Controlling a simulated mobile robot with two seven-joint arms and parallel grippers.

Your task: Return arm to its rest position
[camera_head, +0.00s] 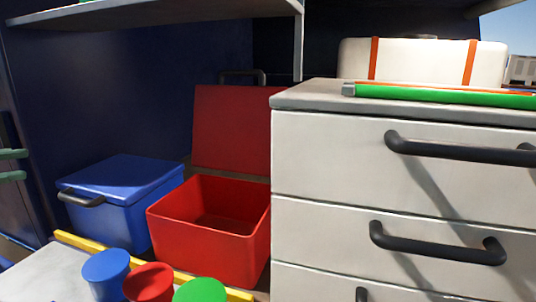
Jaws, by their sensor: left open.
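My left gripper (20,164) shows at the far left edge. Its two greenish fingers are apart, with nothing visible between them. Most of the left arm is outside the picture. My right gripper is not in view. The gripper is left of the blue box (122,188), which has a closed lid and a dark handle, and is clear of it in the picture.
A red box (203,241) stands open and looks empty, its lid raised. A grey drawer cabinet (330,157) with dark handles fills the right. On it lie a green bar (440,96) and a white case (420,60). Blue (106,266), red (149,281) and green (201,290) round-topped pieces stand in front.

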